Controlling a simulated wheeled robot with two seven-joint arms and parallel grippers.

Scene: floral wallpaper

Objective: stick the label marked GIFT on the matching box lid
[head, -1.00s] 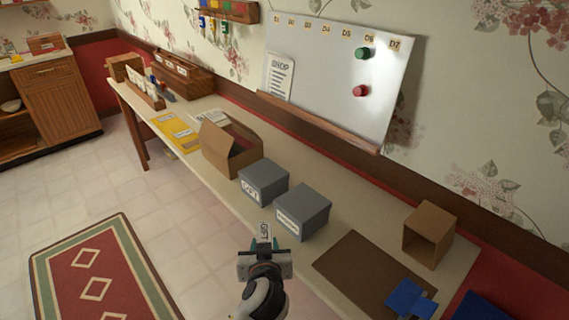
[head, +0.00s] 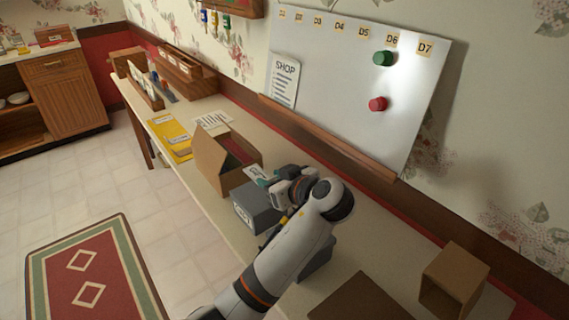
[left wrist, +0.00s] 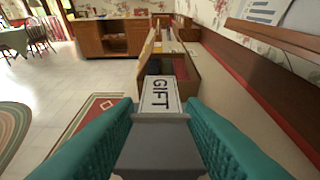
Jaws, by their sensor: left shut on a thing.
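My left gripper (head: 268,179) is shut on the white GIFT label (head: 256,172), above the far-side top of the left grey box (head: 258,207). In the left wrist view the label (left wrist: 160,94) sticks out ahead of the teal fingers (left wrist: 160,128), its black letters running lengthwise. A grey shape lies between the fingers; I cannot tell whether it is a holder or a box. The left grey box has a white tag on its front, too small to read. The right grey box (head: 318,262) is mostly hidden behind my left arm. My right gripper is not in view.
An open cardboard box (head: 212,166) stands just beyond the left grey box. A small open brown box (head: 452,281) and a dark mat (head: 362,300) are at the near right. The whiteboard (head: 345,85) bounds the bench's wall side.

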